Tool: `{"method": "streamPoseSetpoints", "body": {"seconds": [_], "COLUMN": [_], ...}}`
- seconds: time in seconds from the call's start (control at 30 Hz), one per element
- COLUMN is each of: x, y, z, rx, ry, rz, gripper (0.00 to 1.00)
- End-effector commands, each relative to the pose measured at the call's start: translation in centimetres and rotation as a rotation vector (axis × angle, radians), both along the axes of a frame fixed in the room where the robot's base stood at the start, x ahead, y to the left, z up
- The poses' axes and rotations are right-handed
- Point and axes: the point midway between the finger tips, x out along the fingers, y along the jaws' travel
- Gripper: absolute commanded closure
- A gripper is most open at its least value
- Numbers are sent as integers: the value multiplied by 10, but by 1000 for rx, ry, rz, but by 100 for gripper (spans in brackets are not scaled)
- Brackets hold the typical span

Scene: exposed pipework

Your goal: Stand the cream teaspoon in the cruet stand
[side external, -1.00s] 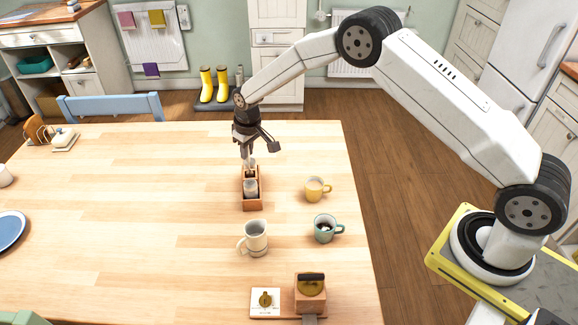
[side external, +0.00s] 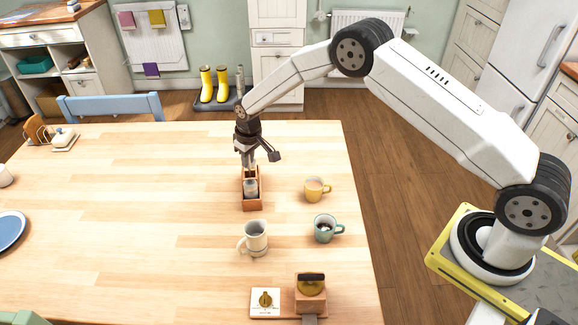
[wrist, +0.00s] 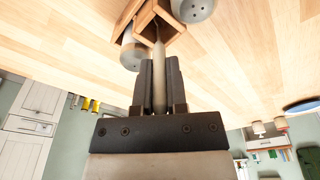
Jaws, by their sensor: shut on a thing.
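The cruet stand (side external: 253,207) is a narrow brown wooden holder on the table; it also shows in the wrist view (wrist: 148,18). My gripper (side external: 248,163) is low over its far end, pointing down. In the wrist view my gripper (wrist: 158,68) is shut on the cream teaspoon (wrist: 159,85), which lies between the two dark fingers. The spoon's far end reaches to the stand's middle compartment, between two pale shakers; how deep it sits I cannot tell. One shaker (side external: 251,187) shows at the stand's near end.
A yellow mug (side external: 315,189) and a teal mug (side external: 325,228) stand right of the stand. A cream mug (side external: 255,238) stands in front of it. A wooden block with a dark top (side external: 310,290) is at the near edge. The table's left middle is clear.

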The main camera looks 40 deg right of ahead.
Motion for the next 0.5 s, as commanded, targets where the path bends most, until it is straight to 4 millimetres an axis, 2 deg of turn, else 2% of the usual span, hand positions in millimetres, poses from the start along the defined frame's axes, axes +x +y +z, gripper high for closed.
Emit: {"method": "streamPoseSetpoints", "body": {"seconds": [0.03,0.13,0.17,0.5], "x": [0,0,0,0], "y": [0,0,0,0], "z": [0,0,0,1], "rx": [0,0,0,0], "ry": [0,0,0,0], "rz": [0,0,0,0], "gripper": [77,45,42,42]}}
